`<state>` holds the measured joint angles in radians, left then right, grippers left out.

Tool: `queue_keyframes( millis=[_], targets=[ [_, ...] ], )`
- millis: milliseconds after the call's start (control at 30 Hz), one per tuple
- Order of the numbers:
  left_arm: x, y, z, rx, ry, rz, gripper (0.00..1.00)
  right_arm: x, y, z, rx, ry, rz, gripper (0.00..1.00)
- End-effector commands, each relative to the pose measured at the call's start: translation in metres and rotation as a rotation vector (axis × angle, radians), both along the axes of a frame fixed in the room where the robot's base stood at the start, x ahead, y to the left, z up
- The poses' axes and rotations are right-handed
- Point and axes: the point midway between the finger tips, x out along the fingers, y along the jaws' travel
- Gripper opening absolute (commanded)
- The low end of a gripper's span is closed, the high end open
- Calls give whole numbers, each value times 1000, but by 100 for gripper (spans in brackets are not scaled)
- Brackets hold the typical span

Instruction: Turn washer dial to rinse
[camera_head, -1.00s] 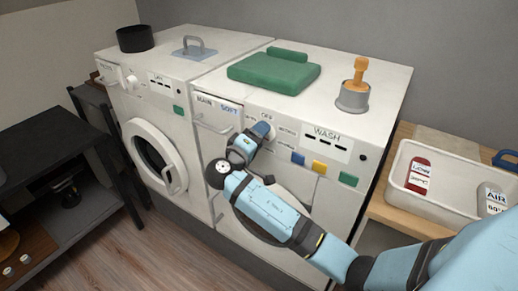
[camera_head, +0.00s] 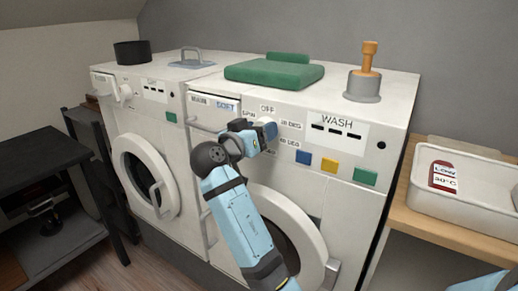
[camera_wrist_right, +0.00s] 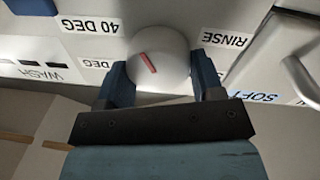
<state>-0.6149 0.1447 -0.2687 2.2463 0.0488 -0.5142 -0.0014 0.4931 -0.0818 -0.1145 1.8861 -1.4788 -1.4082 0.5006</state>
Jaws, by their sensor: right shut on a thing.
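The washer dial (camera_head: 270,130) is a pale round knob on the front panel of the right machine, the washer (camera_head: 335,200). My right gripper (camera_head: 262,133) is at the dial and partly hides it. In the right wrist view, the dial (camera_wrist_right: 159,58) sits between the two blue fingers of my right gripper (camera_wrist_right: 160,80), which is shut on it. A slanted red mark (camera_wrist_right: 147,63) shows on the dial's face, left of its middle. The RINSE label (camera_wrist_right: 225,39) is to the right of the dial, and the 40 DEG label (camera_wrist_right: 91,25) to the left. My left gripper is out of view.
A second machine (camera_head: 150,115) stands to the left. Blue (camera_head: 302,157), yellow (camera_head: 329,165) and green (camera_head: 365,176) buttons are right of the dial. A green folded item (camera_head: 270,74) and a grey pot (camera_head: 362,87) are on top. A white tray (camera_head: 470,212) stands at right.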

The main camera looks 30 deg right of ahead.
Motion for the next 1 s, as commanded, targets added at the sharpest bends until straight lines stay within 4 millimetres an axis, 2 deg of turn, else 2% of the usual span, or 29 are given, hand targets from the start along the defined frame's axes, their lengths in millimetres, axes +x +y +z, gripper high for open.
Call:
queue_keyframes(
  millis=[33, 67, 133, 300, 533, 700, 1000],
  targets=[
    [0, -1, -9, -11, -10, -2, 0, 0, 0, -8, 20, -45, 0, 37],
    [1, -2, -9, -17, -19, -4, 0, 0, 0, -8, 32, -72, 0, 37],
    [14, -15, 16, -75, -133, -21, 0, -1, 0, -7, 58, -134, 0, 37],
    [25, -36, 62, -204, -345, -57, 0, -2, 0, -6, 118, -283, -1, 37],
    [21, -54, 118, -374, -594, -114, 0, -3, -1, -5, 201, -483, -1, 37],
    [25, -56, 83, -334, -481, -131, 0, -4, -1, -4, 263, -633, 0, 37],
    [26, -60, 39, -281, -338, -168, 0, -5, -2, -3, 365, -881, -1, 37]
  ],
)
